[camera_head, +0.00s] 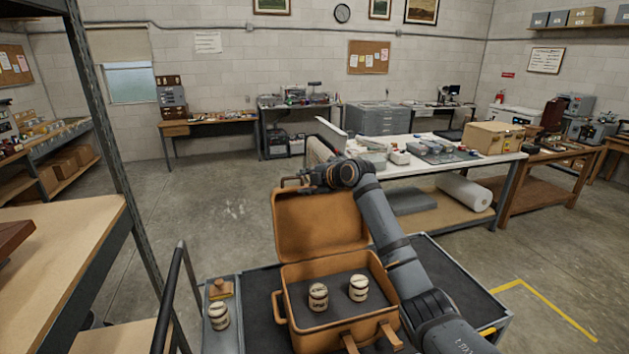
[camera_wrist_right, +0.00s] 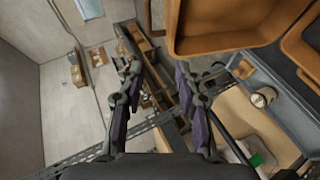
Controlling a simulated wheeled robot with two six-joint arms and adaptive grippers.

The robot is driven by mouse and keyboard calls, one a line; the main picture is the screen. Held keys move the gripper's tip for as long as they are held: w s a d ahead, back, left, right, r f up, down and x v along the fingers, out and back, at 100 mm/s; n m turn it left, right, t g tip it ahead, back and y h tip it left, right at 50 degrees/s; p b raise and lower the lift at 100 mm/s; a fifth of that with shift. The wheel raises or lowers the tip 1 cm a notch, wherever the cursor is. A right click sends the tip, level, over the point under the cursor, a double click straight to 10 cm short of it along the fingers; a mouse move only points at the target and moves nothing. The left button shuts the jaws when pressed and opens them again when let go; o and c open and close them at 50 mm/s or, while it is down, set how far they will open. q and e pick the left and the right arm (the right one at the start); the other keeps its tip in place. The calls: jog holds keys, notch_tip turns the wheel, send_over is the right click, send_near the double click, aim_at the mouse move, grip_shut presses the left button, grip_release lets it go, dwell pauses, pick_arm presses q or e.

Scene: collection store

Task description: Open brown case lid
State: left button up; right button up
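The brown case (camera_head: 335,330) stands on a dark-topped cart with its lid (camera_head: 318,226) raised, standing up at the back. Two cream jars with dark bands, one left (camera_head: 318,297) and one right (camera_head: 358,288), stand in its dark lining. My right gripper (camera_head: 291,182) is at the lid's top edge, on its left part; contact cannot be told. In the right wrist view my right gripper (camera_wrist_right: 158,72) has its fingers apart with nothing between them, and the lid (camera_wrist_right: 225,42) lies beyond the right finger. My left gripper is not in view.
A third banded jar (camera_head: 219,315) and a small brown block (camera_head: 221,289) are on a grey tray left of the case. A shelf post and wooden shelf (camera_head: 60,250) stand at the left. A white table (camera_head: 440,162) stands behind my right arm.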

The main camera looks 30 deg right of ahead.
jog(key=v, duration=0.9)
jog(key=shift+r, duration=0.2)
jog(key=shift+s, duration=0.1)
